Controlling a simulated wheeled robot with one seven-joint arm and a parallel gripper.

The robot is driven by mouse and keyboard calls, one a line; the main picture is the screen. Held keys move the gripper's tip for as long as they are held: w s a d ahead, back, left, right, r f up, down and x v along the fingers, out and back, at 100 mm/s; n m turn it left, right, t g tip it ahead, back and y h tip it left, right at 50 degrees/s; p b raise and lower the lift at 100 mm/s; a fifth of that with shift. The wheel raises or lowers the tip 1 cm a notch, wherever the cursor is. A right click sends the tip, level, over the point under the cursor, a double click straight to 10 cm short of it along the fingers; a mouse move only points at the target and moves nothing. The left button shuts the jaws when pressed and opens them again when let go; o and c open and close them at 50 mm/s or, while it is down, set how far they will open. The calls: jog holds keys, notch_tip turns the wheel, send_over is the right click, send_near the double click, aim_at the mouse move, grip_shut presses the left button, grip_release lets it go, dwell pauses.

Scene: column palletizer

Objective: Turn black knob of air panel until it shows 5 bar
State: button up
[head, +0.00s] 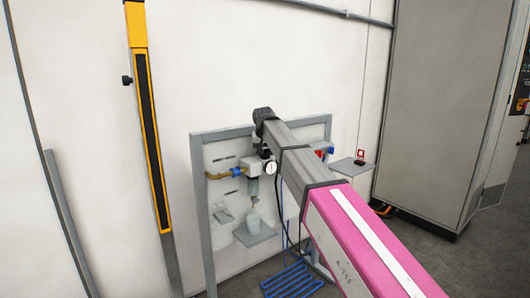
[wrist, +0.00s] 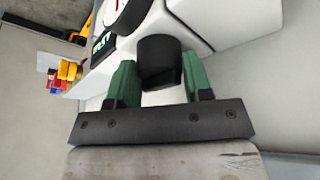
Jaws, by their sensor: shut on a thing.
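The air panel (head: 198,160) is a grey frame against the white wall in the head view. Its regulator (head: 252,187) carries a small round white gauge (head: 270,168). In the head view my arm comes down over the regulator and mostly hides the gripper and knob.
A brass fitting with a blue end (head: 236,172) joins the regulator's left side. A small shelf (head: 255,235) holds a pale cup (head: 253,221) below. A tall grey cabinet (head: 428,110) stands right.

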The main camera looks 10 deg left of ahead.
jog(key=o, duration=0.9)
jog(key=v, duration=1)
jog(key=shift+r, duration=0.4)
jog(key=shift+s, duration=0.15)
